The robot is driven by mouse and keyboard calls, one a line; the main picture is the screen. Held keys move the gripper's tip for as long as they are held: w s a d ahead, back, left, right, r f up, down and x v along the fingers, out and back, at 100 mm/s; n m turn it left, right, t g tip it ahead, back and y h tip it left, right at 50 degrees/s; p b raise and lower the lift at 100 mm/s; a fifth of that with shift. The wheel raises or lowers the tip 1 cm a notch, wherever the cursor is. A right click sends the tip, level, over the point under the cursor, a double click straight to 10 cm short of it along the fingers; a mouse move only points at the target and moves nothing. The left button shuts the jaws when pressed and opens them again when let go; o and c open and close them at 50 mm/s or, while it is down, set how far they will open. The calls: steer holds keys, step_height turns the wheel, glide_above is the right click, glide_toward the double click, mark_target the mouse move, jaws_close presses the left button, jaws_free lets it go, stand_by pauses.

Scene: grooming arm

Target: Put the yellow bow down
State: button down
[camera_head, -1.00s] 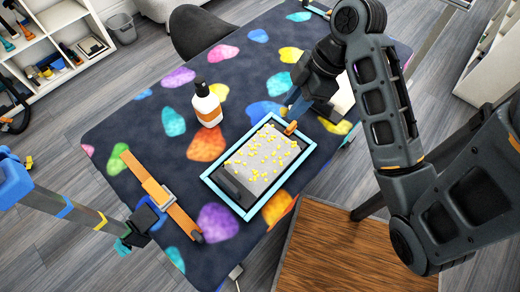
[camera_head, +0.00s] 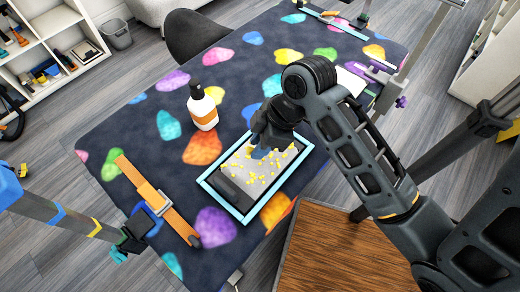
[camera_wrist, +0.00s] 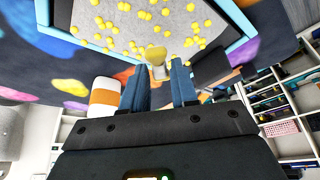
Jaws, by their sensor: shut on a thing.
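A tray with a light blue rim (camera_head: 222,197) lies on the patterned table and holds a light grey sheet dotted with several small yellow pieces. My gripper (camera_head: 261,153) is above the tray's upper part, pointing down. In the wrist view my gripper (camera_wrist: 160,82) has its two blue fingers close together. A yellow bow (camera_wrist: 156,53) with a pale lower part sits at the fingertips, with the dotted sheet behind it. The tray's rim also shows in the wrist view (camera_wrist: 238,20). In the head view the bow is hard to tell apart from the yellow pieces.
A white bottle with an orange label (camera_head: 204,112) stands on the table (camera_head: 130,135) left of the tray. A brown wooden surface (camera_head: 335,250) is in front. A dark chair (camera_head: 200,30) stands behind.

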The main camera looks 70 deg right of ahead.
steer(key=shift+f, duration=1.9)
steer(key=shift+f, duration=0.15)
steer(key=c, duration=0.9)
jaws_free()
steer(key=shift+o, duration=0.2)
